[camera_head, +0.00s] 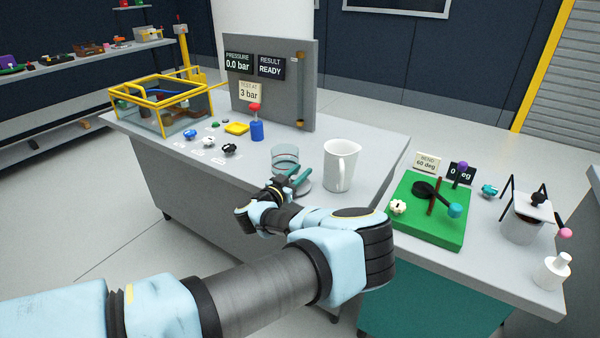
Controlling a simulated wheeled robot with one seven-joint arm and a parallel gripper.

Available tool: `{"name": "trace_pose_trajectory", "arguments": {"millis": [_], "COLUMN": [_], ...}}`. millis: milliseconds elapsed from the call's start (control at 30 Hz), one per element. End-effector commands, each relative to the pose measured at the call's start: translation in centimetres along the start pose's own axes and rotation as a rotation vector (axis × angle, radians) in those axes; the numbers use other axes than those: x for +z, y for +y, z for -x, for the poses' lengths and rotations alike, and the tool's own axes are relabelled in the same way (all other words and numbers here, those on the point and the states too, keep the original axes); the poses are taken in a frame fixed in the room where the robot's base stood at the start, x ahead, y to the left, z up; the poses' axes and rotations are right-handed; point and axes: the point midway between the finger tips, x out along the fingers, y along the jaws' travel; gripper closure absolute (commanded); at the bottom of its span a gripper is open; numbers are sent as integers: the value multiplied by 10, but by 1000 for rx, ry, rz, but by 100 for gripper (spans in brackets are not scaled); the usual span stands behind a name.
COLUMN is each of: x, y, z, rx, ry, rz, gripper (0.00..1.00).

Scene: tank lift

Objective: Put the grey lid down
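The grey lid (305,188) shows as a small disc at my gripper's fingers, partly covered by them. My gripper (298,177) has teal fingers and reaches over the front of the grey table, just in front of a clear glass vessel (285,153). The fingertips are very close to the lid. I cannot tell whether they grip it, or whether the lid rests on the table or hangs just above it.
A white jug (341,165) stands close to the right of my gripper. A grey panel (275,85) with displays rises behind, with a blue bottle (257,130) before it. A yellow-framed tank (160,102) is at the left. A green board (428,210) lies on the right table.

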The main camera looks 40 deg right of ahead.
Motion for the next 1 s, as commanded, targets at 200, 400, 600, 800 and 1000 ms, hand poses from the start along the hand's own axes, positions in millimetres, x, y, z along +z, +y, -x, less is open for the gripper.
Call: {"name": "trace_pose_trajectory", "arguments": {"millis": [200, 400, 600, 800, 1000], "x": [0, -2, 0, 0, -2], "y": [0, -1, -1, -1, -1], "z": [0, 7, 44, 86, 112], "rx": [0, -2, -3, -4, -1], "ry": [0, 0, -1, -1, -1], "rz": [0, -1, 0, -1, 0], "gripper": [58, 58, 58, 58, 58]}}
